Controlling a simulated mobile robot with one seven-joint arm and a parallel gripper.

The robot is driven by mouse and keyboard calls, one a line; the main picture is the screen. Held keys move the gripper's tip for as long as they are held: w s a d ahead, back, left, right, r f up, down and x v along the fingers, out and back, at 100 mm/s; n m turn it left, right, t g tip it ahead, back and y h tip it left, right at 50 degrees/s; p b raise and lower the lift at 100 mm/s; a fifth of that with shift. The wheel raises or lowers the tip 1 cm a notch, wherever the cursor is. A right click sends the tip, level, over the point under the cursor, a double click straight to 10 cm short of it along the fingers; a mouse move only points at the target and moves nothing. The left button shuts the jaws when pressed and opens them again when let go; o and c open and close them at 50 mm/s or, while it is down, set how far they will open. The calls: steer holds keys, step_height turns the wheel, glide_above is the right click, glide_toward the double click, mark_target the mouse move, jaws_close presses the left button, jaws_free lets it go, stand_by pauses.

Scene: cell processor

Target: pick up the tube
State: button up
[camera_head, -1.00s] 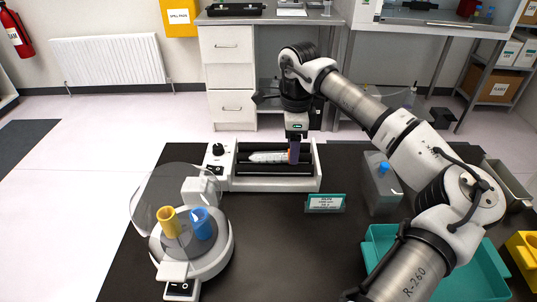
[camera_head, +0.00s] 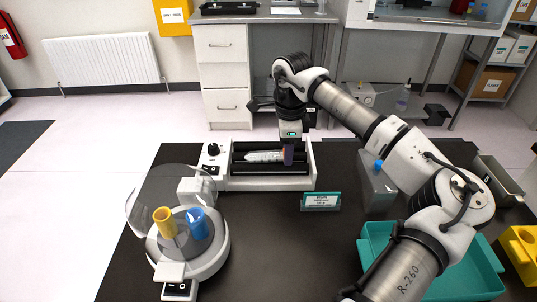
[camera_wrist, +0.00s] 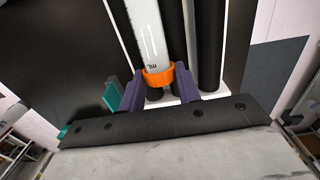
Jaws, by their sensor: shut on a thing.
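The tube (camera_head: 263,157) is a clear, pale tube lying on its side on the black rollers of the white roller mixer (camera_head: 270,184). In the wrist view the tube (camera_wrist: 147,35) runs up the picture, with dark markings and an orange cap (camera_wrist: 158,78) at its near end. My gripper (camera_head: 288,158) is at the tube's right end in the head view. In the wrist view its purple fingers (camera_wrist: 160,88) stand on both sides of the orange cap, shut on it. In the head view the fingers mostly hide the cap.
A centrifuge (camera_head: 188,245) with its clear lid raised holds a yellow and a blue insert at the front left. A small teal sign (camera_head: 320,201) stands right of the mixer. A teal tray (camera_head: 478,262) and a grey container with a blue cap (camera_head: 378,190) are at the right.

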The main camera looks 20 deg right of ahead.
steer(key=shift+r, duration=0.1)
step_height(320, 180, up, 20)
steer(key=b, duration=0.1)
stand_by(0.4)
steer(key=o, duration=0.4)
jaws_close()
steer(key=shift+d+f, duration=0.1)
steer(key=shift+f, duration=0.1)
